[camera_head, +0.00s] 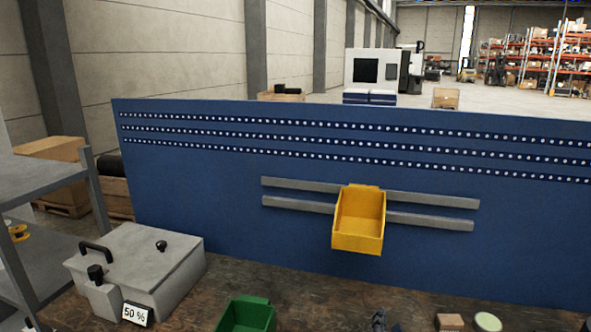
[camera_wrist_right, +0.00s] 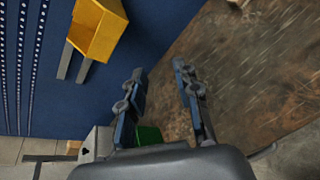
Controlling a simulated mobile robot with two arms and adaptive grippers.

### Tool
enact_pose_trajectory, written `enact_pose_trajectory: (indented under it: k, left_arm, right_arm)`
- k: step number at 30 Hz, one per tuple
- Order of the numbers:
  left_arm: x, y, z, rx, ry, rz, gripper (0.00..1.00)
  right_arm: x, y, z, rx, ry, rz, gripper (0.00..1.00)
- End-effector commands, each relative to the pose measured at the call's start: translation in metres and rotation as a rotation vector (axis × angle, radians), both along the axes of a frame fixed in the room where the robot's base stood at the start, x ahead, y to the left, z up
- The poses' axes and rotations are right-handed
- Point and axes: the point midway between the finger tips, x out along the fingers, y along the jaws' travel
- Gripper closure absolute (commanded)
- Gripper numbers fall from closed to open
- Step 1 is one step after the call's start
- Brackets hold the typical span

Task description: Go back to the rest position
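My right gripper (camera_head: 388,323) shows only by its fingertips at the bottom edge of the head view, right of the green bin. In the right wrist view my right gripper (camera_wrist_right: 158,72) has its two fingers spread apart with nothing between them. It is open and empty above the brown worktop. The rest of my right arm is out of the head view. My left gripper is in neither view.
A yellow bin (camera_head: 358,220) hangs on rails on the blue panel (camera_head: 230,185). A green bin (camera_head: 247,315), a grey box (camera_head: 140,265) with a "50 %" label, a small wooden block (camera_head: 449,322) and a round pale-green-topped item (camera_head: 488,321) stand on the worktop (camera_head: 300,287). A shelf (camera_head: 45,185) stands left.

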Motion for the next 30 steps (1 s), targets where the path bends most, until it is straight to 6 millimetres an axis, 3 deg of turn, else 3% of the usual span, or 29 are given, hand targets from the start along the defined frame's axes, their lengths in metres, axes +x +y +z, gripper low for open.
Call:
enact_pose_trajectory:
  k: [5,9,15,26,30]
  left_arm:
    - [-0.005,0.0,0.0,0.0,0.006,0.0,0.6]
    - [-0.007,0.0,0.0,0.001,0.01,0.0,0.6]
    - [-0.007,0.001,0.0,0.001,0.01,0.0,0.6]
    - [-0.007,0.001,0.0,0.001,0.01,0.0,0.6]
    - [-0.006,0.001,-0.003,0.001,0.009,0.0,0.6]
  right_arm:
    - [-0.042,-0.007,-0.059,0.412,0.105,-0.162,0.68]
    - [-0.099,-0.014,-0.114,0.853,0.205,-0.444,0.68]
    - [-0.173,-0.021,-0.162,1.287,0.268,-0.873,0.68]
    - [-0.267,-0.027,-0.194,1.644,0.238,-1.49,0.68]
    - [-0.259,-0.025,-0.232,1.639,0.243,-1.516,0.68]
